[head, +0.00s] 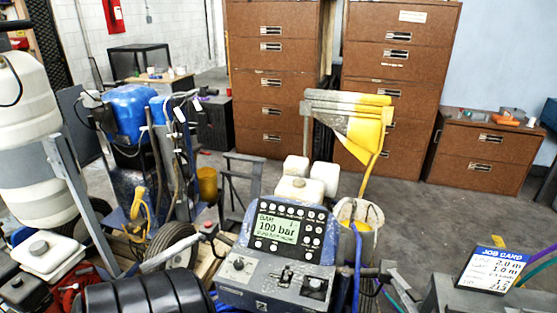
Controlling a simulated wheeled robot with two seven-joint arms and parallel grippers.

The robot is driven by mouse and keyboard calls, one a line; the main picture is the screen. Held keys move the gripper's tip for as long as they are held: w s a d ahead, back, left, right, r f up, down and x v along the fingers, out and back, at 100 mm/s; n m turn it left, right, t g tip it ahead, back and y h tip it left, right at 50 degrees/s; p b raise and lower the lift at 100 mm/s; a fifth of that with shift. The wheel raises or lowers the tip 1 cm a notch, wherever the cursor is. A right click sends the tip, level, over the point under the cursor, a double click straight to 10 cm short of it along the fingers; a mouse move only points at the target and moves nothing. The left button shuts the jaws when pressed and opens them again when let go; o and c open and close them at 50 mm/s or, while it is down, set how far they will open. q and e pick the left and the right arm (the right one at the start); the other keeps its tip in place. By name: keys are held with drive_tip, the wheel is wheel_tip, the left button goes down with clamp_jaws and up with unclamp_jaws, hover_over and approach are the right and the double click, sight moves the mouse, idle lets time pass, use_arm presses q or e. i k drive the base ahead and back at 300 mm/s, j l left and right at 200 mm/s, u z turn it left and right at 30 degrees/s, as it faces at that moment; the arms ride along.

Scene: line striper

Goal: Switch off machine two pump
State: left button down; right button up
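A line striper console (280,258) faces me at the bottom centre. Its green display (277,228) reads 100 bar, with round black buttons around it. The lower grey panel carries a knob (238,264) at left, a small dark lever (286,274) in the middle and a dark switch (314,288) at right. I cannot tell which of these is the pump switch or its position. Another machine with blue tanks (130,103) and a wheel stands at left. I cannot read which machine is number two. Neither gripper can be made out.
A job card (492,270) stands at the lower right. White containers (297,188) and a bucket (359,213) sit behind the console. A large white tank (27,135) stands at left. Brown drawer cabinets (272,80) line the back. Grey floor (420,205) is clear at right.

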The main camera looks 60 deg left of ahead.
sight(287, 267)
drive_tip(key=l+u, duration=0.1)
drive_tip(key=u, duration=0.3)
drive_tip(key=l+u, duration=0.15)
drive_tip(key=u, duration=0.3)
drive_tip(key=l+u, duration=0.1)
drive_tip(key=u, duration=0.3)
drive_tip(key=k+l+u, duration=0.1)
drive_tip(key=u, duration=0.3)
drive_tip(key=k+l+u, duration=0.1)
drive_tip(key=k+l, duration=0.15)
drive_tip(key=l, duration=0.15)
